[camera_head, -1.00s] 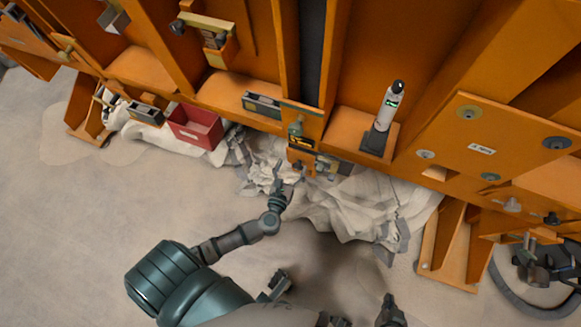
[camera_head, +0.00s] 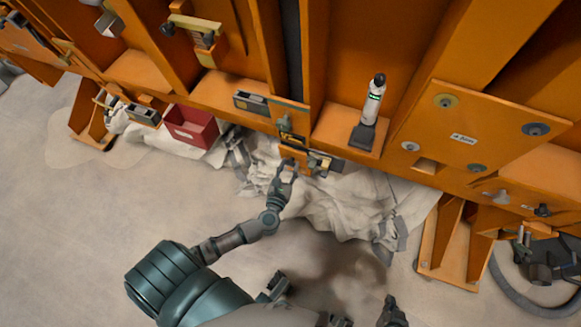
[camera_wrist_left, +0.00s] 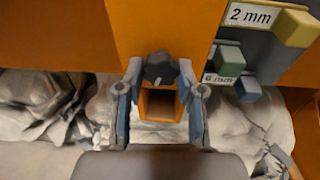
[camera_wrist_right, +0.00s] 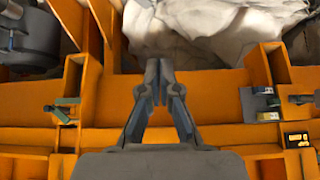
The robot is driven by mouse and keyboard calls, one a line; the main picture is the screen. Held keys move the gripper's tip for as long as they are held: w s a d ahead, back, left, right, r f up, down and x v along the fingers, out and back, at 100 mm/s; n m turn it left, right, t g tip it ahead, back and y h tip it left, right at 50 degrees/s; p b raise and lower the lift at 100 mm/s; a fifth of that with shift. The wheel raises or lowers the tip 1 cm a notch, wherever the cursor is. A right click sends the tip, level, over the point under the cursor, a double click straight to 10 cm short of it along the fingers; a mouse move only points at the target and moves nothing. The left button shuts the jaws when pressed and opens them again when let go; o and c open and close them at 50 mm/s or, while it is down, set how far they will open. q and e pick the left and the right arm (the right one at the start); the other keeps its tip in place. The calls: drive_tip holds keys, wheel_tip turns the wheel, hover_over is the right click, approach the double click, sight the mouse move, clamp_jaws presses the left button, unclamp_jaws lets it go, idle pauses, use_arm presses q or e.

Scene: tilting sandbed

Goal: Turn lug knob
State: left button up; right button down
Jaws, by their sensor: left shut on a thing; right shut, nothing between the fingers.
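A dark lobed knob (camera_wrist_left: 158,69) sits on an orange square lug (camera_wrist_left: 160,104) in the left wrist view. My left gripper (camera_wrist_left: 160,76) has one finger on each side of it and is shut on the knob. In the head view my left gripper (camera_head: 287,165) is at the lower edge of the orange frame, where the knob is too small to make out. My right gripper (camera_wrist_right: 158,78) is shut and empty in its wrist view. It also shows at the bottom of the head view (camera_head: 391,308), away from the frame.
Labelled gauge blocks (camera_wrist_left: 240,65) are beside the knob on the right. A red bin (camera_head: 192,127) and crumpled cloth (camera_head: 345,208) lie below the frame. A white-and-black device (camera_head: 371,108) stands on a ledge. The floor (camera_head: 80,230) at left is clear.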

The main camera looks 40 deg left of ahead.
drive_tip(key=shift+s+a, duration=0.1)
drive_tip(key=shift+s, duration=0.05)
idle(0.5)
drive_tip(key=shift+s, duration=0.1)
